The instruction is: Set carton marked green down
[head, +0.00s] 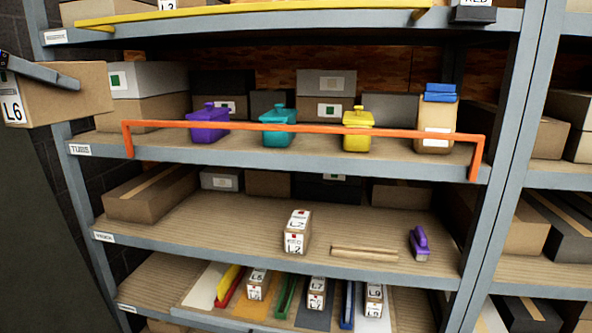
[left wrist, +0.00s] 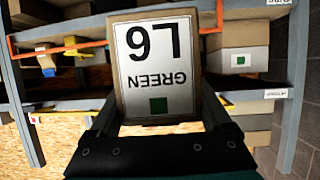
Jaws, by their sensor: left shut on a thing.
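The carton marked green (head: 78,98) is a brown box with a white L6 label, held in the air at the far left of the head view, in front of the shelving. In the left wrist view its label (left wrist: 158,62) appears upside down, with "L6", "GREEN" and a green square. My left gripper (head: 42,70) is shut on this carton, with one dark finger along its top in the head view. In the left wrist view the fingers (left wrist: 160,118) lie either side of it. My right gripper is not in view.
An orange rail (head: 300,127) fronts a shelf with purple (head: 208,124), teal (head: 277,126) and yellow (head: 357,130) tubs. The lowest shelf has coloured lanes with labelled cartons (head: 317,294).

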